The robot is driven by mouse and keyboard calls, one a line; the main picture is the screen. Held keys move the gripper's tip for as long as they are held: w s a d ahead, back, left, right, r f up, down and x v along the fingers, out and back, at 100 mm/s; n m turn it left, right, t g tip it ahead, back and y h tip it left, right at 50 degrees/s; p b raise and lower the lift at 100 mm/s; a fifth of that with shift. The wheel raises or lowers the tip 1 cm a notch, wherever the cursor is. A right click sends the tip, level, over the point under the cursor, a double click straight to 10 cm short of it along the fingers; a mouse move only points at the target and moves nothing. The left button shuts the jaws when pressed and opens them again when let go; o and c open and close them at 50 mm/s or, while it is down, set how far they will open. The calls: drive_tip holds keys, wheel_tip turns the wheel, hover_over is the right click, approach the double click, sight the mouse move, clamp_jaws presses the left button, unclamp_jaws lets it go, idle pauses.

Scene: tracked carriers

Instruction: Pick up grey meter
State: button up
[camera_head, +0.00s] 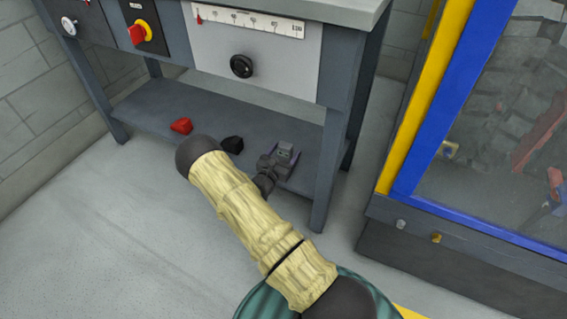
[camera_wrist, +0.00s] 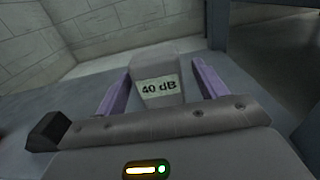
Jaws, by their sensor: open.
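The grey meter (camera_wrist: 165,55) is a small grey block with a pale label reading "40 dB". It stands on the lower shelf of the bench and also shows in the head view (camera_head: 285,151). My gripper (camera_wrist: 162,68) is open, with one purple finger on each side of the meter. A narrow gap shows between the meter and each finger in the wrist view. The gripper (camera_head: 283,158) is low over the shelf's right part in the head view, and my wrist partly hides the shelf there.
A red object (camera_head: 181,125) and a black object (camera_head: 232,144) lie on the shelf (camera_head: 150,104) to the left. The bench's front right leg (camera_head: 326,185) stands close right of my gripper. The bench panel (camera_head: 258,62) overhangs the shelf. A blue-and-yellow framed cabinet (camera_head: 440,110) is at right.

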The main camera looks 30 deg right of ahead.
drive_tip(key=shift+b+x, duration=0.6)
drive_tip(key=shift+x, duration=0.45)
drive_tip(key=shift+w+d, duration=0.2)
drive_tip(key=c, duration=1.2)
wheel_tip(320, 180, up, 10)
drive_tip(key=p, duration=0.6)
drive_tip(key=shift+p, duration=0.3)
